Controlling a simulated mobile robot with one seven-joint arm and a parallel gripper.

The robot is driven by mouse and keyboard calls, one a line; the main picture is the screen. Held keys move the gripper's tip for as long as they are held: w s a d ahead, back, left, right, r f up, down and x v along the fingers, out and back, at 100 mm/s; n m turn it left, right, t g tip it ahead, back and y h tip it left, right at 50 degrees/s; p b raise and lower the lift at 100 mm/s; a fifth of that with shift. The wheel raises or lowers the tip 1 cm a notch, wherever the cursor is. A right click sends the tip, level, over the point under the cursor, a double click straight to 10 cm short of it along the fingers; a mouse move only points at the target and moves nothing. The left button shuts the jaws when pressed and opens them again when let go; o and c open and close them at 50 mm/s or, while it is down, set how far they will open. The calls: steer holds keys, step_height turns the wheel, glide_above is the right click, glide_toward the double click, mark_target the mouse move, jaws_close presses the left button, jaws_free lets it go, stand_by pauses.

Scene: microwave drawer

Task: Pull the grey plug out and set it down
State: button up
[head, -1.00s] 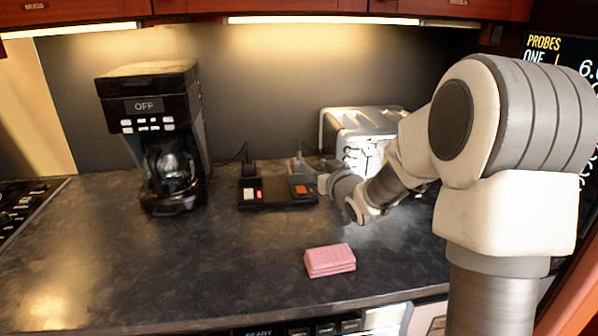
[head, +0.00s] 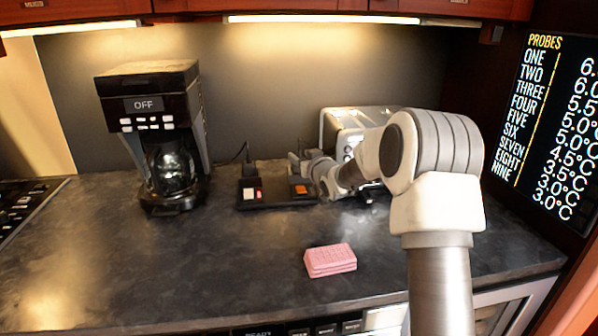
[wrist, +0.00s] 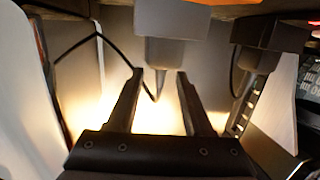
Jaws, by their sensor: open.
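The grey plug (wrist: 177,50) shows at the top middle of the wrist view, its narrow end towards my gripper. My gripper (wrist: 159,74) is open, with its fingertips close to that narrow end and no grip on it. The plug lies nearer the right-hand finger than the left-hand one.
A black plug (head: 249,170) stands at the strip's left; it also shows in the wrist view (wrist: 258,55). A toaster (head: 340,125) is behind my arm. A coffee maker (head: 150,130) stands left. A pink sponge (head: 331,260) lies in front; the counter around it is clear.

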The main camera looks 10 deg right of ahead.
steer(key=shift+x, duration=0.95)
jaws_close()
steer(key=shift+r, duration=0.1)
stand_by(0.6)
